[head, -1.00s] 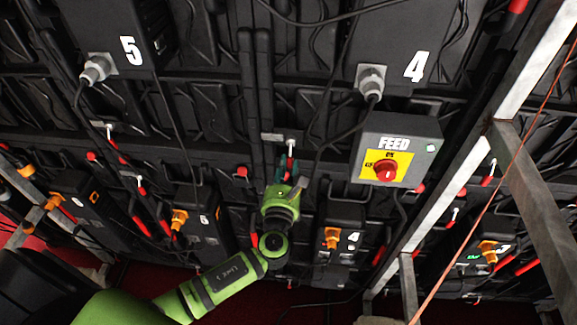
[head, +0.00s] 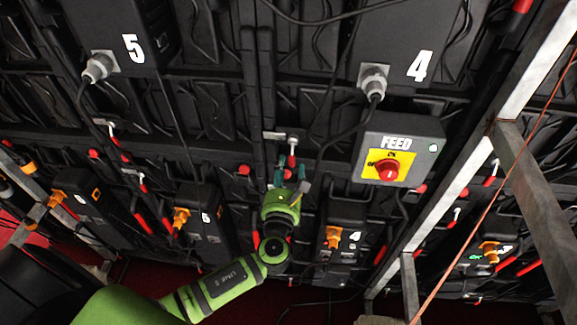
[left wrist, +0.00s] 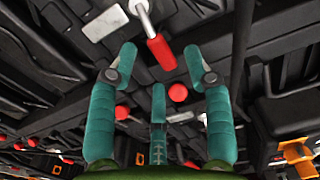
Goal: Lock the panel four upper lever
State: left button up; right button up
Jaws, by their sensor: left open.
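A lever with a red handle (head: 292,160) and a silver shank hangs from a grey plate on the black panel frame, left of the FEED box. In the left wrist view the red handle (left wrist: 161,53) tilts down to the right from its shank. My left gripper (head: 290,177) is just below the lever in the head view. Its teal fingers are open (left wrist: 160,62), with the handle showing between and beyond the fingertips; I see no contact. A box marked 4 (head: 345,237) is at lower right. My right gripper is not in view.
The grey FEED box (head: 428,150) with a red rotary switch is right of the gripper. A black cable (head: 330,147) runs close by on the right. Red round knobs (left wrist: 178,92) sit behind the fingers. Metal scaffold beams (head: 470,165) cross the right side.

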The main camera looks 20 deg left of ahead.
pick_arm(q)
jog(key=v, duration=1)
jog(key=shift+s, duration=0.25)
jog(key=s+a+f+n+g+h+b, duration=0.1)
jog(key=s+a+f+n+g+b, duration=0.2)
jog(key=f, duration=1)
jog(key=s+f+n+g+h+b, duration=0.1)
jog(key=s+f+n+g, duration=0.35)
jog(key=f, duration=0.75)
jog(key=s+a+f+n+g+b, duration=0.2)
jog(key=s+f+n+g+b, duration=0.15)
jog(key=f, duration=0.95)
jog(key=s+f+n+g+h+b, duration=0.3)
jog(key=s+f+n+g+b, duration=0.1)
jog(key=s+f+n, duration=1.4)
jog(key=s+n+g, duration=0.1)
jog(key=s, duration=0.3)
jog(key=shift+s+d+f+n, duration=0.3)
jog(key=shift+s+d+f, duration=0.05)
jog(key=shift+f, duration=0.05)
